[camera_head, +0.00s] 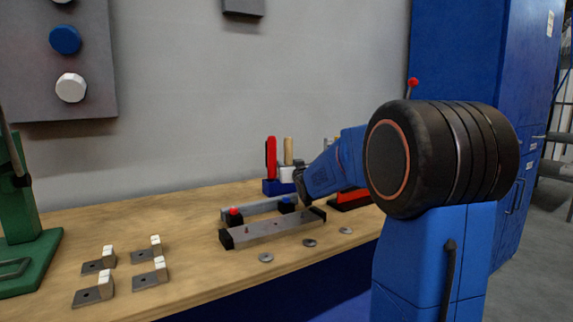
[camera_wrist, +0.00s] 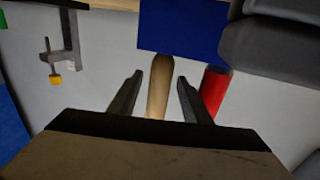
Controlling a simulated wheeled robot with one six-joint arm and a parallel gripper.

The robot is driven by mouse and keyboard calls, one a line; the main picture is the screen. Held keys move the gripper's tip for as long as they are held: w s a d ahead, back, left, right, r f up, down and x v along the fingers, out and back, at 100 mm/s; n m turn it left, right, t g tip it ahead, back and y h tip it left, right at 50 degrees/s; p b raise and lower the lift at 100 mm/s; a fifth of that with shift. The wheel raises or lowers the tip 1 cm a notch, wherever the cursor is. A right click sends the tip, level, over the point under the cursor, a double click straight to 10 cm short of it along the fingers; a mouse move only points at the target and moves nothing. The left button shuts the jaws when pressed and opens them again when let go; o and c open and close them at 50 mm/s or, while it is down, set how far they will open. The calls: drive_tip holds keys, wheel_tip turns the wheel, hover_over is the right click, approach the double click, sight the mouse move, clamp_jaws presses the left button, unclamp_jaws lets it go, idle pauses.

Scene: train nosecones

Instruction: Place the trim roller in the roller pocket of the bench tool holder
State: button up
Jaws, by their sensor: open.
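The blue bench tool holder (camera_head: 271,187) stands at the back of the wooden bench, and it also shows in the wrist view (camera_wrist: 180,28). A tool with a pale wooden handle (camera_head: 288,150), which looks like the trim roller, stands upright at the holder. In the wrist view its handle (camera_wrist: 158,88) meets the holder's edge; its lower end and the pockets are hidden. My gripper (camera_wrist: 157,92) is open, one finger on each side of the wooden handle, with gaps showing. In the head view my gripper (camera_head: 299,180) is partly hidden beside the holder.
A red-handled tool (camera_head: 271,157) stands beside the wooden handle, close to one finger in the wrist view (camera_wrist: 214,92). A metal fixture (camera_head: 275,228) lies in front. Several small brackets (camera_head: 148,274) and washers (camera_head: 266,257) lie on the bench. A red bin (camera_head: 350,198) is at right.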

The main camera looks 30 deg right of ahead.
sight(289, 144)
drive_tip(key=v, duration=0.3)
drive_tip(key=shift+s+r, duration=0.15)
drive_tip(key=shift+r, duration=0.05)
wheel_tip(289, 144, up, 8)
drive_tip(key=shift+f, duration=0.15)
idle(0.5)
